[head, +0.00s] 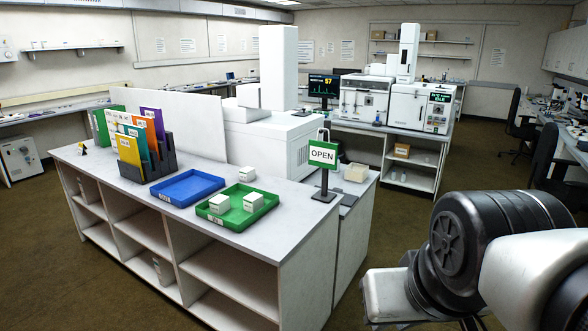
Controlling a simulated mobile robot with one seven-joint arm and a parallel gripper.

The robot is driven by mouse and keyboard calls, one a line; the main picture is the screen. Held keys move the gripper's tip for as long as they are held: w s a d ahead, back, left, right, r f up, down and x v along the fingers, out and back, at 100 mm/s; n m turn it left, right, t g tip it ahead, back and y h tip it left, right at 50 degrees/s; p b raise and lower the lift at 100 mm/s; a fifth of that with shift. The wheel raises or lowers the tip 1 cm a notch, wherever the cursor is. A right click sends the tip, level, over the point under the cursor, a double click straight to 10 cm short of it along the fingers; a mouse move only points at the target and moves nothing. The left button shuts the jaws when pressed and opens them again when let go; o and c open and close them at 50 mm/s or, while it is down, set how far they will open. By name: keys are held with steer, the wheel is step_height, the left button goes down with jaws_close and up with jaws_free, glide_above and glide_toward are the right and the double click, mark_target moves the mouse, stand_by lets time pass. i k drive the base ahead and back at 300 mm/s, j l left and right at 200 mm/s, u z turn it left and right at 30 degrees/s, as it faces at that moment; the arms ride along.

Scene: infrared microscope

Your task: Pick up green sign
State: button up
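The fingers of my gripper do not show in this view. Nothing blocks the sign.
A green tray (231,221) with several white boxes and a blue tray (188,201) lie on the counter (100,165) left of the sign. Coloured folders (140,137) stand in a dark rack behind. A white instrument (270,140) stands behind the sign. The floor (400,225) between counter and arm is clear.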

mark_target(322, 153)
steer(key=i+l+u, duration=0.1)
steer(key=i+l, duration=0.25)
steer(key=i+l+u, duration=0.1)
steer(key=i+l, duration=0.3)
steer(key=i+l+u, duration=0.15)
steer(key=i+l, duration=0.2)
steer(key=i+l+u, duration=0.1)
steer(key=i+l, duration=0.25)
steer(key=l, duration=0.2)
steer(key=i+l+u, duration=0.1)
steer(key=i+l, duration=0.2)
steer(key=l, duration=0.15)
steer(key=i+l+u, duration=0.1)
steer(key=i+l, duration=0.2)
steer(key=l, duration=0.2)
steer(key=i+l+u, duration=0.1)
steer(key=i+l, duration=0.15)
steer(key=l, duration=0.3)
steer(key=i+l+u, duration=0.1)
steer(key=i+l, duration=0.2)
steer(key=l, duration=0.25)
